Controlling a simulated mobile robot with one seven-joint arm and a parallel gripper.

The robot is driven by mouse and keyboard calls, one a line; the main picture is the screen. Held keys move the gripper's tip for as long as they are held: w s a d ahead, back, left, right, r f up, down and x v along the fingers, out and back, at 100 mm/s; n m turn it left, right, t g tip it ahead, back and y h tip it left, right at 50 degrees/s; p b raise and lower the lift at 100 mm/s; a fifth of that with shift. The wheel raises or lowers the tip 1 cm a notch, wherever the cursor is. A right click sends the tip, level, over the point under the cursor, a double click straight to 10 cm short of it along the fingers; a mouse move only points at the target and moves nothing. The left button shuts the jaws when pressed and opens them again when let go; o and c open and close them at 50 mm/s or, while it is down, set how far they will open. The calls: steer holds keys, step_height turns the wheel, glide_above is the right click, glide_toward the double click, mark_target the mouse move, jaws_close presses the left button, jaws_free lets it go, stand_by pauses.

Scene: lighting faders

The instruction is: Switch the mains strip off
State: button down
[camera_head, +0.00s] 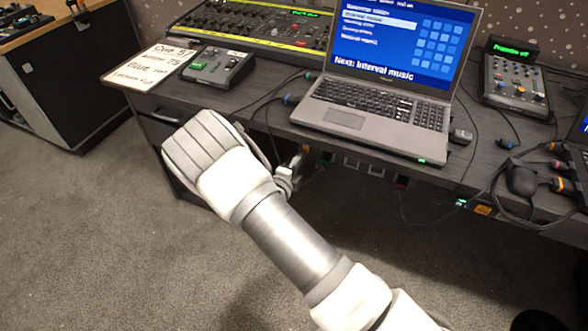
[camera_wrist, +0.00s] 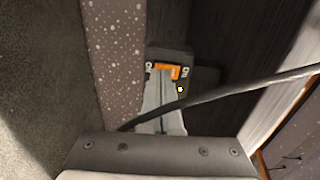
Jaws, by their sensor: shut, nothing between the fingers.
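The mains strip (camera_head: 350,163) runs under the front edge of the desk, with sockets and plugs along it. In the wrist view its dark end (camera_wrist: 170,52) carries an orange part (camera_wrist: 168,68), which looks like the switch. My gripper (camera_wrist: 164,82) is shut and empty, its fingertips right at the orange part and covering some of it. I cannot tell whether they touch it or which way the switch is tilted. In the head view my gripper (camera_head: 285,180) is low beside the strip's left end, partly hidden by my arm.
A dark cable (camera_wrist: 230,90) crosses the wrist view close to the fingers. The desk (camera_head: 270,85) holds a laptop (camera_head: 380,105), a fader console (camera_head: 255,28), a small control box (camera_head: 218,66) and a paper sign (camera_head: 150,65). Cables hang below the desk edge. The carpet in front is clear.

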steer(key=shift+w+d, duration=0.1)
steer(key=shift+w, duration=0.15)
steer(key=shift+w, duration=0.1)
steer(key=shift+w+d+f+t+p, duration=0.25)
steer(key=shift+w+t+p, duration=0.25)
steer(key=shift+t, duration=0.1)
stand_by(0.5)
steer(key=f+p+v, duration=0.1)
steer(key=p+v, duration=0.2)
steer(key=v, duration=1.2)
steer(key=shift+a+f+p, duration=0.25)
steer(key=shift+p, duration=0.05)
